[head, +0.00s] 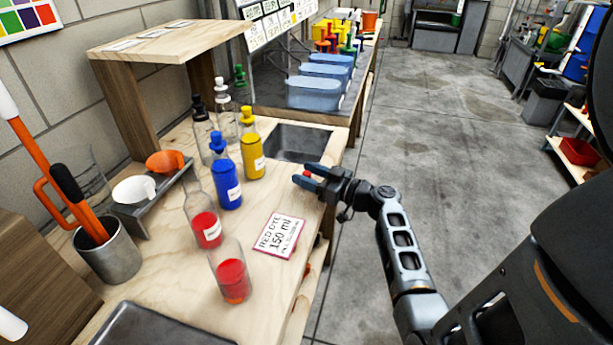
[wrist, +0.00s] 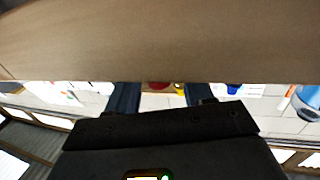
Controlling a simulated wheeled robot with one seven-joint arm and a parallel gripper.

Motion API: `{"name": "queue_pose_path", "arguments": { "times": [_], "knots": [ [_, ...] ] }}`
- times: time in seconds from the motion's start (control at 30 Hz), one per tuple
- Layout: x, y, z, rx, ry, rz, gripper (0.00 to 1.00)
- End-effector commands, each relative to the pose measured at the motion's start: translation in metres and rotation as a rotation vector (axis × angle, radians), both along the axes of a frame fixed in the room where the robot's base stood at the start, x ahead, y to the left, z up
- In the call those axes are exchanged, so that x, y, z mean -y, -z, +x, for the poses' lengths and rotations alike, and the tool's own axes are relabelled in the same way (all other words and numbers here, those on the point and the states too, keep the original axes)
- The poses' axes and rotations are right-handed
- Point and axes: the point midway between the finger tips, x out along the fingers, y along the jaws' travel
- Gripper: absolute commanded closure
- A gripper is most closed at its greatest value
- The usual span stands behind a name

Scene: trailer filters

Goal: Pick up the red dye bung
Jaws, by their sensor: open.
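The red dye bung (head: 307,173) shows as a small red shape at my gripper's fingers, by the bench's right edge near the sink. In the wrist view a red patch (wrist: 158,86), which looks like the bung, shows between the two fingers, partly cut off by the brown surface above. My gripper (head: 308,178) is open, with its dark blue fingers on either side of the red shape. I cannot tell whether they touch it. The fingers also show in the wrist view (wrist: 160,95). A clear bottle with red dye (head: 206,228) stands on the bench without a bung.
A glass with red liquid (head: 232,278) and a "RED DYE 150 ml" card (head: 279,236) are left of my arm. Stoppered blue (head: 226,180) and yellow (head: 252,155) bottles stand beyond the card. A sink (head: 295,142) lies just behind my gripper.

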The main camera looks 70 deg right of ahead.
Motion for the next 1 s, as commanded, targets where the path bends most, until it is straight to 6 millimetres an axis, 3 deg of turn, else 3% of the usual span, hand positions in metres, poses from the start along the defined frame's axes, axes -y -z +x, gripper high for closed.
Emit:
{"name": "queue_pose_path", "arguments": {
  "times": [0.27,0.8,1.0],
  "knots": [
    [0.0008,0.0008,0.0041,-0.001,0.001,0.000,0.48],
    [0.0006,0.0007,0.0039,-0.001,0.001,0.000,0.98],
    [0.0006,0.0006,0.0039,0.000,0.001,0.000,1.00]
  ]
}}
